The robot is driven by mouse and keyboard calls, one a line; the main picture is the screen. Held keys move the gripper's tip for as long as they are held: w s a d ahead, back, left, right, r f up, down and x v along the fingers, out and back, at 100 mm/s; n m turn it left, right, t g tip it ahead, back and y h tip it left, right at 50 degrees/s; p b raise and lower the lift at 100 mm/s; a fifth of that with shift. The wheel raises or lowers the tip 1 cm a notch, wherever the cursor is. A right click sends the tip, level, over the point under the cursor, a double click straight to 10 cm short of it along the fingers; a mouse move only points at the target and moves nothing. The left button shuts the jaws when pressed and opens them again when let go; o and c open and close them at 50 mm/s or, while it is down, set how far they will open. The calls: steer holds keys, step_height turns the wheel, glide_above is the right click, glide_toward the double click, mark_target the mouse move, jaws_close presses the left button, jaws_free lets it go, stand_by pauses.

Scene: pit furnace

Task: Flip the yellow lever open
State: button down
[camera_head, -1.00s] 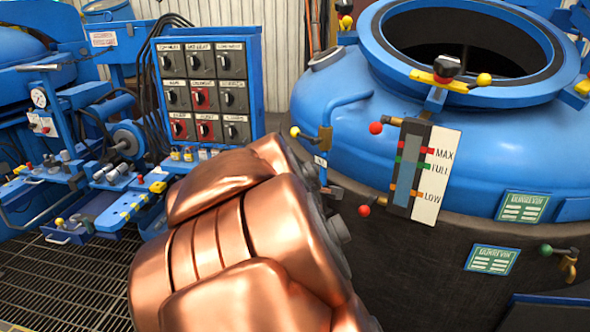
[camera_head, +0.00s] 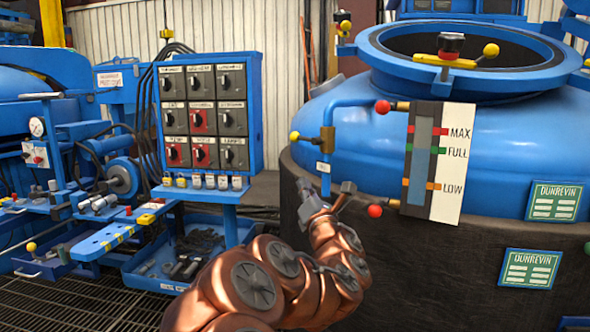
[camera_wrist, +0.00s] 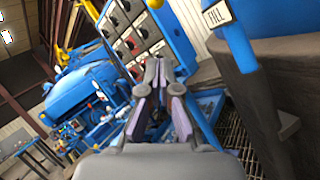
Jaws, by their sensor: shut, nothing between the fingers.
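A yellow-ball lever (camera_head: 294,137) sits on a brass valve (camera_head: 327,140) on the left side of the blue furnace lid. Another yellow lever (camera_head: 444,62), with a red-and-black knob above and a yellow ball (camera_head: 491,50) at its right end, is on the rim of the furnace opening. I cannot tell which one is meant. My gripper (camera_head: 305,187) is just below and right of the valve lever, apart from it in the picture. In the wrist view my gripper (camera_wrist: 158,68) is shut and empty, and neither lever is clearly seen.
Red-ball handles (camera_head: 382,107) and (camera_head: 375,211) flank the level gauge (camera_head: 422,155) on the furnace. A blue switch panel (camera_head: 205,112) stands to the left, with a blue workbench (camera_head: 110,238) beside it. Grating floor (camera_head: 90,295) shows lower left.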

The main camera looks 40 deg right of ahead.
mark_target(305, 139)
steer(key=shift+a+f+n, duration=0.1)
steer(key=shift+f+n, duration=0.1)
steer(key=shift+n, duration=0.2)
steer(key=shift+w+r, duration=0.1)
steer(key=shift+r, duration=0.05)
steer(key=s+d+r+p+x, duration=0.1)
steer(key=p+x, duration=0.5)
steer(key=x, duration=0.6)
steer(key=shift+r+p, duration=0.4)
steer(key=shift+r, duration=0.3)
stand_by(0.3)
steer(key=shift+w+t+b, duration=0.1)
steer(key=shift+t+b, duration=0.2)
steer(key=shift+b, duration=0.25)
